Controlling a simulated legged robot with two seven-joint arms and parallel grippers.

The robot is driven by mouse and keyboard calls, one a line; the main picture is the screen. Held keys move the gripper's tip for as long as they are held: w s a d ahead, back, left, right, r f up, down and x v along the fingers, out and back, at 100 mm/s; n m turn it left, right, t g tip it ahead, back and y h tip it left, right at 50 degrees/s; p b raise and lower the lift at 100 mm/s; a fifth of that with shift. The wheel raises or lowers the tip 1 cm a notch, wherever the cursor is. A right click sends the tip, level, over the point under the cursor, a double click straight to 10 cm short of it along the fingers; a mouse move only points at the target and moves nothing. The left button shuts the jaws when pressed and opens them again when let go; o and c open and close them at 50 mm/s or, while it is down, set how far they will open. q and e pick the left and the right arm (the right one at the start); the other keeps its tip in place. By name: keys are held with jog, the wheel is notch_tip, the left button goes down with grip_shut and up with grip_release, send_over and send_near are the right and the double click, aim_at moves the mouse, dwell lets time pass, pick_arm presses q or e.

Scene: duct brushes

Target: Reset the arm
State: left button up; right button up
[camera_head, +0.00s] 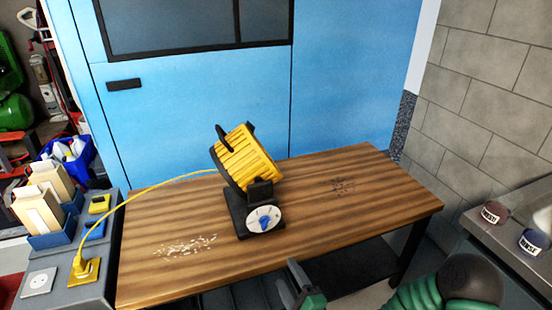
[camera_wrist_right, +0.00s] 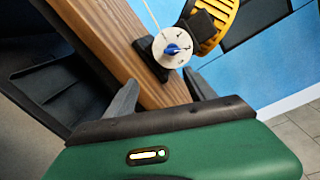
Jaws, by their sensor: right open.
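My right gripper (camera_head: 297,284) is at the bottom of the head view, in front of the table's front edge. In the right wrist view its two dark fingers (camera_wrist_right: 160,92) are spread apart with nothing between them. A yellow ribbed device (camera_head: 246,158) on a black base stands tilted on the wooden table (camera_head: 310,215), beyond the gripper and apart from it. Its white dial with a blue knob (camera_head: 264,219) faces me; the dial also shows in the right wrist view (camera_wrist_right: 172,48), beyond the fingers. My left gripper is not in view.
A yellow cable (camera_head: 140,188) runs from the device to a yellow plug (camera_head: 84,268) on the grey cabinet at left. Pale flakes (camera_head: 187,246) lie on the table. Two small jars (camera_head: 533,242) stand on the right counter. The table's right part is mostly clear.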

jog(key=s+d+f+n+g+h, duration=0.2)
jog(key=s+d+f+n+g, duration=0.4)
jog(key=n, duration=0.6)
jog(key=s+d+r+n+g+h, duration=0.4)
jog(key=s+d+n+g, duration=0.3)
jog(key=s, duration=0.4)
notch_tip(320, 180, up, 25)
jog(key=d+p, duration=0.1)
jog(key=p, duration=2.4)
jog(key=shift+s+d, duration=0.3)
